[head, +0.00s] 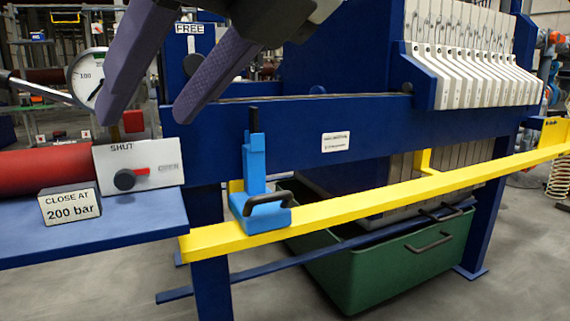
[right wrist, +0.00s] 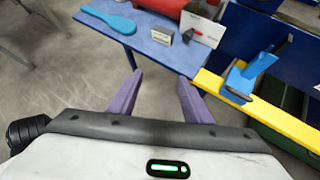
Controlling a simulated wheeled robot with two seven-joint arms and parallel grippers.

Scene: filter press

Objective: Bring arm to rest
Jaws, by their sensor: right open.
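My right gripper (head: 145,105) comes in from the top of the head view, with two purple fingers spread apart and nothing between them. It hangs in front of the gauge and the FREE sign. In the right wrist view its fingers (right wrist: 158,92) are also apart and empty, over bare floor in front of the blue shelf (right wrist: 150,45). My left gripper does not show in either view.
A blue handled tool (head: 258,180) stands on the yellow rail (head: 350,210). A SHUT valve panel (head: 140,167), red cylinder (head: 45,176) and "CLOSE AT 200 bar" sign (head: 70,204) are at left. A green bin (head: 370,265) sits under the press. A blue paddle (right wrist: 105,20) lies on the shelf.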

